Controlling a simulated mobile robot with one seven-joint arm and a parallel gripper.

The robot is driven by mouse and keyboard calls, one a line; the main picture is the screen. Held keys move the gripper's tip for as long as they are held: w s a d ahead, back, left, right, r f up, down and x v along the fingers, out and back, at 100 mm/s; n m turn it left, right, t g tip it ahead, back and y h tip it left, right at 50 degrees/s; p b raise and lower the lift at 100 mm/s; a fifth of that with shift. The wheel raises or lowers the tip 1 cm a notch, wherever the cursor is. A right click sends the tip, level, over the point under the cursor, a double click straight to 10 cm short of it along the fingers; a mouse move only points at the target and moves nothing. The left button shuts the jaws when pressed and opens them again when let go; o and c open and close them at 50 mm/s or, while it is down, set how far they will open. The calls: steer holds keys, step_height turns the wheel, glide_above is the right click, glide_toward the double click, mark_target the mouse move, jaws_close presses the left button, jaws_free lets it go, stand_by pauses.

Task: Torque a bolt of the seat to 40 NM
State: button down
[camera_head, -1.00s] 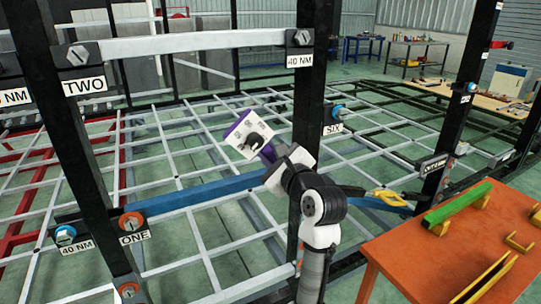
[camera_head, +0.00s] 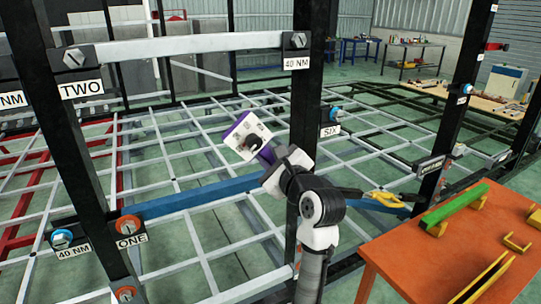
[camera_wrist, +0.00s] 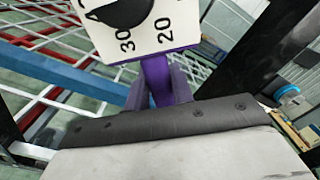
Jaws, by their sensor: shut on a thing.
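My gripper (camera_head: 270,160) is shut on the purple handle of a torque tool (camera_head: 247,130). The tool's white dial plate (camera_wrist: 150,28) shows the numbers 20 and 30 and a black knob in the wrist view. The tool is in the air, apart from the bolts. A blue bolt (camera_head: 62,239) labelled 40 NM and an orange bolt (camera_head: 129,224) labelled ONE are at lower left. Grey bolts labelled TWO (camera_head: 75,57) and 40 NM (camera_head: 298,40) are on upper brackets. A blue bolt (camera_head: 335,113) is by SIX. I cannot tell which part is the seat.
Black upright posts (camera_head: 309,90) stand close to my arm, with a white crossbar (camera_head: 180,48) above and a blue bar (camera_head: 200,192) below. An orange table (camera_head: 410,250) is at right with a green-topped rack (camera_head: 456,206). A white floor grid spreads behind.

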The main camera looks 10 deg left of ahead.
steer(key=shift+v, duration=3)
steer(key=shift+r, duration=0.1)
